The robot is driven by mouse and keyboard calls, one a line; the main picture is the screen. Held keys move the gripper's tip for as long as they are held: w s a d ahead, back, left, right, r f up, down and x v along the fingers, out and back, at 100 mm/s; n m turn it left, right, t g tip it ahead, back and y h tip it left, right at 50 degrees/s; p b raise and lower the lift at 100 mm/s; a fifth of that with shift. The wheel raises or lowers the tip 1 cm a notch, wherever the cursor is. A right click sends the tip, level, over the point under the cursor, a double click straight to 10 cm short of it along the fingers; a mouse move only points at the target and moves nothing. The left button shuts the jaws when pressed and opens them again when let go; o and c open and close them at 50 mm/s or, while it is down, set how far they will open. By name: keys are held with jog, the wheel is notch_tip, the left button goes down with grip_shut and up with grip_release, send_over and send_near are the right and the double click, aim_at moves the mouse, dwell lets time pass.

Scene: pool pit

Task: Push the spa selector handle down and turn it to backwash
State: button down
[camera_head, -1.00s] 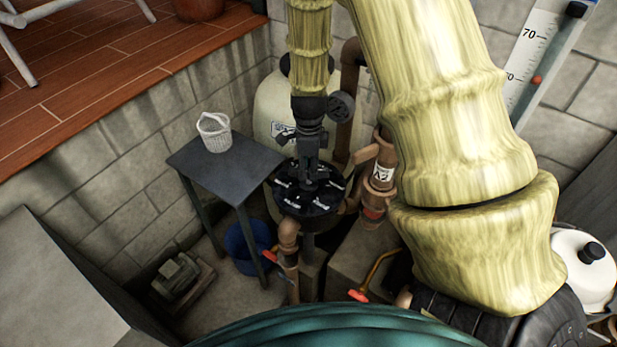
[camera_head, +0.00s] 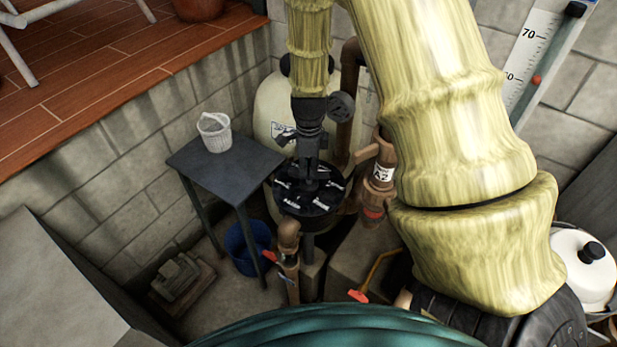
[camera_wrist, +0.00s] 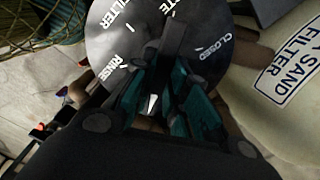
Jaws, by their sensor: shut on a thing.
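The spa selector is a round dark disc with white lettering (camera_head: 298,203), low in the middle of the head view. In the wrist view its dial (camera_wrist: 115,30) shows the words FILTER, RINSE, CLOSED and a partly covered word ending in TE. BACKWASH is not visible there. The dark selector handle (camera_wrist: 178,38) runs across the dial between my teal fingers. My gripper (camera_wrist: 168,88) is shut on the handle, and it also shows over the disc in the head view (camera_head: 310,178). A white pointer tip (camera_wrist: 152,103) shows between the fingers. The fingers hide part of the dial.
A cream sand filter tank (camera_head: 272,108) stands behind the selector. A dark table (camera_head: 190,160) with a white basket (camera_head: 215,133) is at left. Brown pipes (camera_head: 350,85) and a valve marked A2 (camera_head: 380,180) stand close at right. A blue bucket (camera_head: 247,248) sits below.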

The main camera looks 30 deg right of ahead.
jog(key=shift+f, duration=0.4)
jog(key=n+p, duration=0.1)
jog(key=n, duration=0.5)
jog(key=shift+r+p, duration=0.1)
jog(key=shift+p, duration=0.2)
jog(key=n+p, duration=0.1)
jog(key=n, duration=0.5)
jog(key=c, duration=1.3)
grip_release()
jog(key=shift+w, duration=0.1)
jog(key=shift+r+p, duration=2.8)
jog(key=shift+r, duration=0.6)
